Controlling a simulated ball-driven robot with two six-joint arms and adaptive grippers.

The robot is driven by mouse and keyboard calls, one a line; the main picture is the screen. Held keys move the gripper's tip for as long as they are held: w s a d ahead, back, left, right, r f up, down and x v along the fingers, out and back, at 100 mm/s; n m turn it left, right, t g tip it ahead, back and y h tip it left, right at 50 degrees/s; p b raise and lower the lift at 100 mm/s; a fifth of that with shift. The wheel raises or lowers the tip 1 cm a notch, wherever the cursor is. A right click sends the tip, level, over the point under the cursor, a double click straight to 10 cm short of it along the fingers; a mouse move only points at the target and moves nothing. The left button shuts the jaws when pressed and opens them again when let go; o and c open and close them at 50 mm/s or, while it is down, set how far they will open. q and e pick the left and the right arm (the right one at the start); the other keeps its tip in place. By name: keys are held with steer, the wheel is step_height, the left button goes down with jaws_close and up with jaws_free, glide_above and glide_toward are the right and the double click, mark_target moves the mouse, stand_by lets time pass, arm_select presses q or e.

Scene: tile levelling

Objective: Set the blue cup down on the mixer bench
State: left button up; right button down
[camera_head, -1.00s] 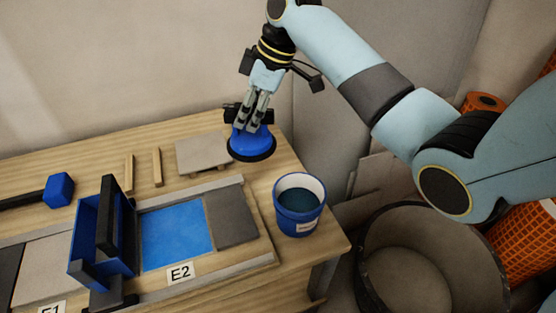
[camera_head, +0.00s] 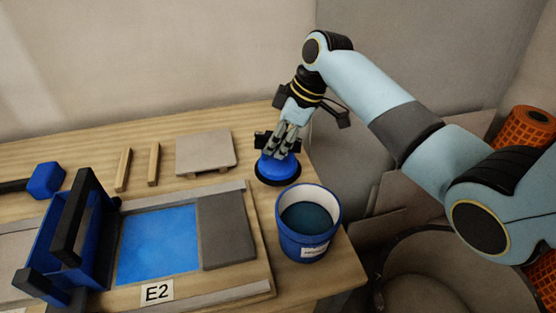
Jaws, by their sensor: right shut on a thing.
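The blue cup (camera_head: 279,167), a suction cup with a wide black rim, is upright over the back right part of the wooden bench (camera_head: 85,153). My right gripper (camera_head: 284,150) comes down from above and is shut on the cup's top. The black rim looks to be at the bench top, but I cannot tell if it touches. The rim is just behind the blue bucket (camera_head: 304,247). My left gripper is not in view.
A beige tile (camera_head: 205,152) on small supports lies left of the cup, beside two wooden strips (camera_head: 153,164). A blue mallet (camera_head: 46,180), a blue frame tool (camera_head: 67,243), a blue panel (camera_head: 158,243) and a grey tile (camera_head: 226,230) lie on the bench.

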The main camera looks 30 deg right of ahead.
mark_target(277, 160)
steer(key=shift+f, duration=0.4)
step_height(277, 160, down, 2)
steer(key=shift+f+b, duration=0.25)
steer(key=shift+b, duration=0.2)
steer(key=shift+f, duration=0.3)
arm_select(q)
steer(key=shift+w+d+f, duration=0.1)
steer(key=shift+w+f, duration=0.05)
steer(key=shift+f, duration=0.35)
arm_select(e)
steer(key=shift+r, duration=0.1)
steer(key=shift+f, duration=0.2)
steer(key=c, duration=1.1)
jaws_free()
steer(key=shift+c, duration=0.2)
